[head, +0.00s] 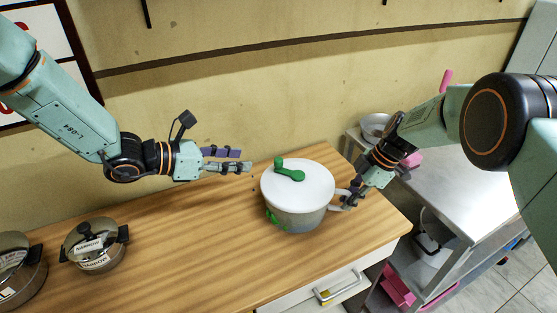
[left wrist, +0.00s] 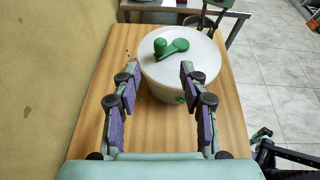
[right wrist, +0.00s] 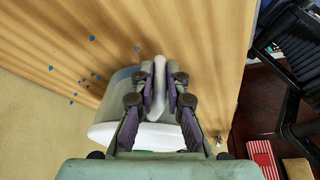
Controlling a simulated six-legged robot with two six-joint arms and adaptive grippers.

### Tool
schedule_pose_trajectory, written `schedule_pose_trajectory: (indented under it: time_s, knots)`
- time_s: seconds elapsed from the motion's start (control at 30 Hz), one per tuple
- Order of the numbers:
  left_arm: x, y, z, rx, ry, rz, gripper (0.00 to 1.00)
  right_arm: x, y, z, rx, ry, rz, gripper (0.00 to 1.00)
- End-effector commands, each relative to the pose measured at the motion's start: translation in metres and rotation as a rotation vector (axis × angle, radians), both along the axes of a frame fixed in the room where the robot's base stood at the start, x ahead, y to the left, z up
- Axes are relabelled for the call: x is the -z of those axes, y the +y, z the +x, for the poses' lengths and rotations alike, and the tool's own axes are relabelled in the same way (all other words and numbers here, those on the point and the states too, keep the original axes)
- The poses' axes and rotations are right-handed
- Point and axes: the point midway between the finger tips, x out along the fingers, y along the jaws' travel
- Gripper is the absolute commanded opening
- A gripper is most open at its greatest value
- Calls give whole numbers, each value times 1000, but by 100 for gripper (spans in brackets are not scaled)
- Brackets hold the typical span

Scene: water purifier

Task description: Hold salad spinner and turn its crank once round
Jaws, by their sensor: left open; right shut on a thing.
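The salad spinner (head: 297,205) stands upright on the wooden table, with a white lid (head: 310,180) and a green crank (head: 289,173) on top. The crank's knob end points to the back left in the head view. My right gripper (head: 345,199) is shut on the spinner's white side handle (right wrist: 159,80), at its right side. My left gripper (head: 248,160) is open and empty, just left of the spinner at about lid height. In the left wrist view its fingers (left wrist: 158,75) point toward the lid and crank (left wrist: 171,47), apart from them.
Two lidded pots (head: 95,246) stand on the wooden table (head: 180,240) at the left. A metal bench (head: 440,190) with a bowl (head: 375,126) and pink items is at the right. The wall runs close behind. Small blue specks (right wrist: 92,38) show near the spinner.

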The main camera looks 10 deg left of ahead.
Motion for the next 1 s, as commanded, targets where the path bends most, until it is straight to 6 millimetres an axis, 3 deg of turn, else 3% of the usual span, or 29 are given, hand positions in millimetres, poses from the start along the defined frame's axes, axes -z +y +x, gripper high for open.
schedule_pose_trajectory:
  time_s: [0.27,0.8,1.0]
  knots:
    - [5,-9,7,21,-31,30,43,0,0,0,0,-1,0,0]
    - [38,-71,54,22,-30,27,43,0,0,0,0,-1,0,0]
    - [45,-85,66,20,-31,26,43,0,0,0,0,0,0,0]
